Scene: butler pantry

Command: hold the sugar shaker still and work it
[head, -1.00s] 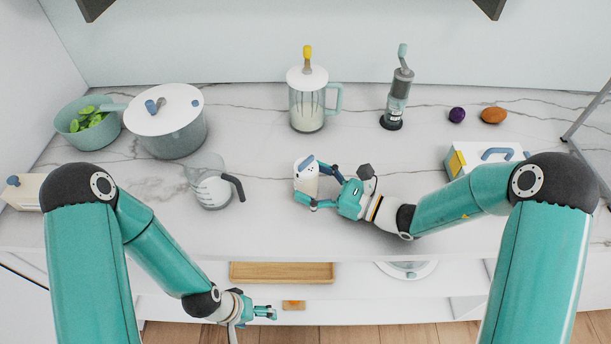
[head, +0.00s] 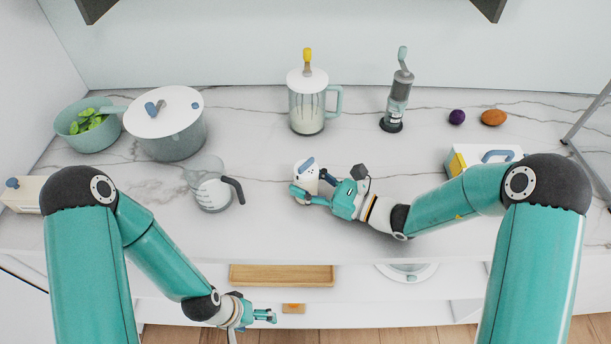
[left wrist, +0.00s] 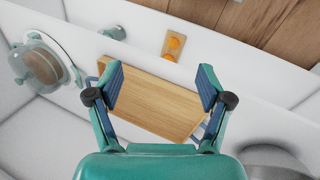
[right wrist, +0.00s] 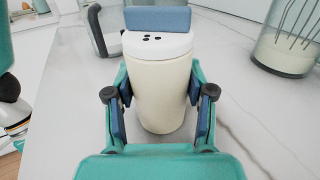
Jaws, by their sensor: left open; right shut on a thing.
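The sugar shaker (head: 305,174) is a small white-cream container with a blue tab on its lid. It stands upright on the marble counter near the middle. My right gripper (head: 311,193) is shut on its body; in the right wrist view the fingers flank the shaker (right wrist: 160,90) on both sides. The lid shows a few dark holes in front of the blue tab. My left gripper (head: 268,316) is open and empty, low in front of the counter. In the left wrist view its spread fingers (left wrist: 160,90) show over a wooden tray with nothing between them.
A glass jug (head: 212,190) with a dark handle stands left of the shaker. A pot (head: 170,130), a blender-like jar (head: 307,105) and a grinder (head: 397,95) stand behind. A yellow-white box (head: 480,157) is at right. The wooden tray (head: 282,274) lies on a shelf below.

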